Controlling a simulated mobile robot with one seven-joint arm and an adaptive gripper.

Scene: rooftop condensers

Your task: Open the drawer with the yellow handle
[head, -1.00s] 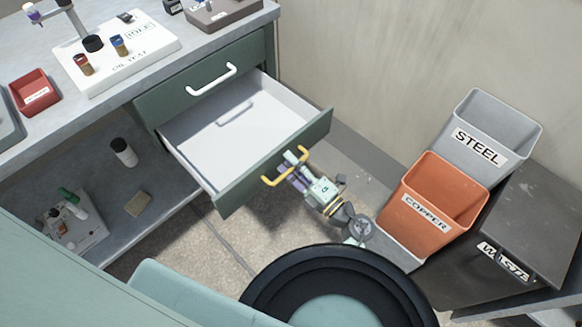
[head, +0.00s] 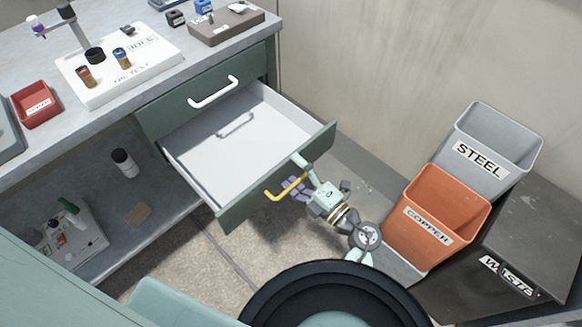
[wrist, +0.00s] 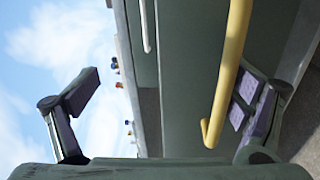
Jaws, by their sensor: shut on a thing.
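The drawer (head: 215,160) is pulled well out below an upper drawer with a white handle (head: 213,92). Its white inside looks empty. The yellow handle (head: 286,189) is on its green front (head: 250,207); in the wrist view the yellow handle (wrist: 229,70) runs upright, right of centre. My gripper (head: 298,178) is at the handle, outside the drawer front, and is shut on it. In the wrist view the right finger lies close beside the handle, partly behind it. The left finger stands well apart from it, against the sky. The exact contact is hard to see.
An orange copper bin (head: 438,215), a grey steel bin (head: 490,150) and a dark waste bin (head: 525,245) stand to the right of my arm. The bench (head: 180,75) above carries small items and a red tray (head: 35,104). Some floor is clear below the drawer.

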